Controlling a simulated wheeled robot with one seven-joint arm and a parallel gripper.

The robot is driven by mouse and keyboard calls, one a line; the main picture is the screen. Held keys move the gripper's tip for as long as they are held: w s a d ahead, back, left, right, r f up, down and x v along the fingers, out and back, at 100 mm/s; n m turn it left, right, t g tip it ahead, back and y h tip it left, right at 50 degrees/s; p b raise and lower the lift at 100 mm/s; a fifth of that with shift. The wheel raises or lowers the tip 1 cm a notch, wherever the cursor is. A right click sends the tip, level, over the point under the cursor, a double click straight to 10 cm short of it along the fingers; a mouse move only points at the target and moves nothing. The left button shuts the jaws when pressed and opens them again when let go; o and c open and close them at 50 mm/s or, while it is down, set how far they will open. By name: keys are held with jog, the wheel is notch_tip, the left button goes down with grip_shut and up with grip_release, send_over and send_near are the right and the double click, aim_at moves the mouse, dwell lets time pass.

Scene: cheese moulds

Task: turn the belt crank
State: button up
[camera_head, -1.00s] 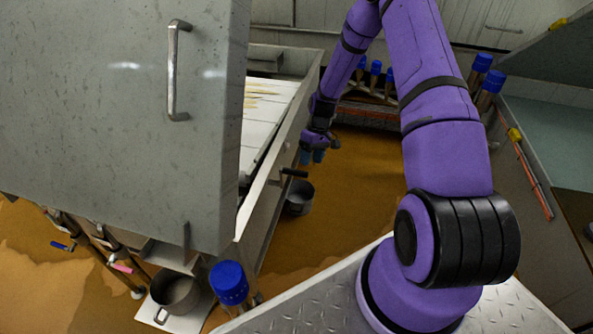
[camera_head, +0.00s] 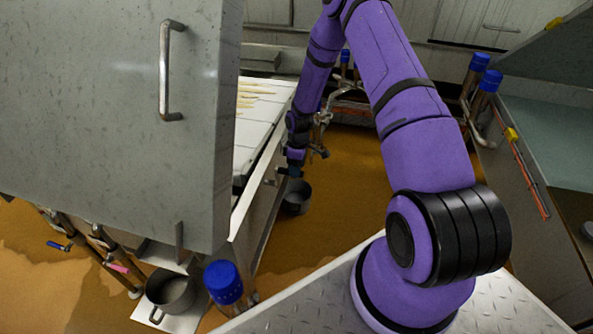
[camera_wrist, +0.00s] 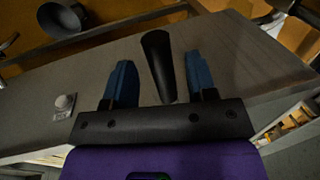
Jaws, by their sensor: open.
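The belt crank's black handle (camera_wrist: 160,68) shows in the wrist view as a tapered rod. It stands between the two blue fingers of my gripper (camera_wrist: 160,62), with a visible gap on each side. My gripper is open and does not appear to touch the handle. In the head view my gripper (camera_head: 290,171) is small, beside the long side of the belt table (camera_head: 250,196). There the crank is mostly hidden by the gripper, and its arm cannot be made out clearly.
A metal pot (camera_head: 296,198) stands on the brown floor below the gripper; another pot (camera_head: 171,291) is at the lower left. A large grey panel with a handle (camera_head: 166,70) rises at the left. A round knob (camera_wrist: 64,103) sits on the table side.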

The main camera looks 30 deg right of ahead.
jog(key=shift+s+a+f, duration=0.1)
jog(key=shift+f, duration=0.55)
grip_shut()
